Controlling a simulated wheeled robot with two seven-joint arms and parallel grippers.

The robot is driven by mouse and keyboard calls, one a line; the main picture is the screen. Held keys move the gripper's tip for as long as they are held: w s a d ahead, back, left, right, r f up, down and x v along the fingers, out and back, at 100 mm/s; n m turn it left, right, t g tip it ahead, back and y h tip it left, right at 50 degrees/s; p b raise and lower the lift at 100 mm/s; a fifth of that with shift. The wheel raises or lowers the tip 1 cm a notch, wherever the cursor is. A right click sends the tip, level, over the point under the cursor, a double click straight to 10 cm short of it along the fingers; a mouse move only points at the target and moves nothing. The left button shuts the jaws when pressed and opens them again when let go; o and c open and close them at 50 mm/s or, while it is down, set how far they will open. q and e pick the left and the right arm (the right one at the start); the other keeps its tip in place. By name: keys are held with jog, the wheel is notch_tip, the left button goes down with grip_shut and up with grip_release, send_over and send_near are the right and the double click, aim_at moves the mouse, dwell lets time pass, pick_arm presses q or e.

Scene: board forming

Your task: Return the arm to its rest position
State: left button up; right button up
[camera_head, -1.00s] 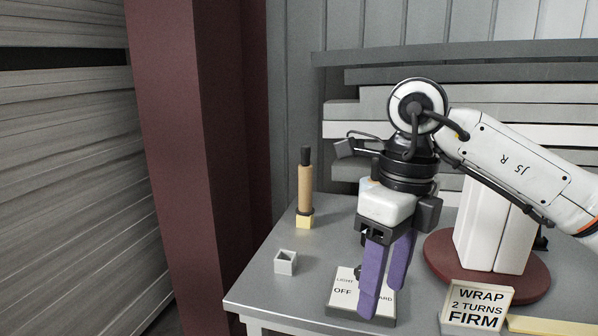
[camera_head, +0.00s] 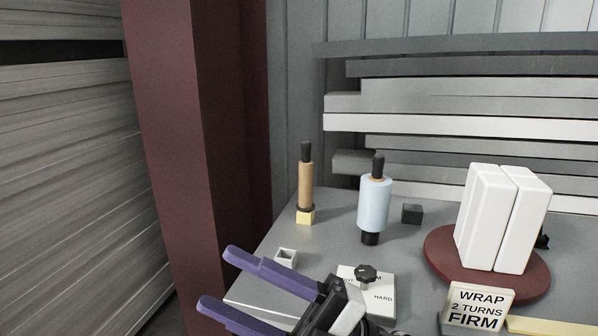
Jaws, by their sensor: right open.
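My right gripper (camera_head: 222,280) is low in the view at the table's front left edge. Its two purple fingers point left and stand wide apart with nothing between them. Most of my right arm is out of the frame below. My left gripper is not in view.
On the grey table (camera_head: 330,225) stand a tan roller (camera_head: 306,187), a light blue roll (camera_head: 374,205), a dark block (camera_head: 411,214), a small grey hollow block (camera_head: 287,257) and a knob panel (camera_head: 381,292). White boxes (camera_head: 500,220) stand on a dark red disc (camera_head: 450,268) behind a "WRAP 2 TURNS FIRM" sign (camera_head: 478,306).

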jog(key=w+d+f+m+t+h, duration=0.65)
jog(key=m+t, duration=0.55)
jog(key=m, duration=0.2)
jog(key=s+d+f+m+t+h+p, duration=0.1)
jog(key=d+f+m+h, duration=0.4)
jog(key=f, duration=0.4)
jog(key=s+d+f+m+h, duration=0.1)
jog(key=d+f+m+h, duration=0.4)
jog(key=f, duration=0.3)
jog(key=s+d+f+m+g+h, duration=0.2)
jog(key=s+d+f+m+g, duration=0.1)
jog(key=s+f, duration=0.5)
jog(key=s+d+f+m+g+h, duration=0.2)
jog(key=s+d+f+g, duration=0.1)
jog(key=s+f, duration=0.6)
jog(key=shift+s+d+f+m+g+p, duration=0.25)
jog(key=shift+d+f+m+g+p, duration=0.15)
jog(key=shift+f+g, duration=0.3)
jog(key=shift+f, duration=0.1)
